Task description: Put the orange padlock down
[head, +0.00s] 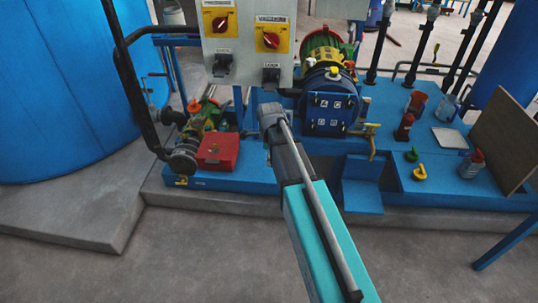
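My arm reaches up from the bottom edge of the head view to the blue machine base. Its grey end, with my gripper (270,115), is in front of the base, below the control panel. The fingers are too small and too hidden by the arm to tell whether they are open or shut, or hold anything. I cannot make out a clearly orange padlock. A small yellow, padlock-like thing (420,173) lies on the right part of the blue base (385,112), with a small green one (411,155) just behind it.
A control panel (247,42) with two red rotary switches stands above my gripper. A red box (217,150) sits left of it, beside a pump. A blue motor (330,103) is to the right. Bottles, a white pad (450,138) and a leaning brown board (503,143) are farther right.

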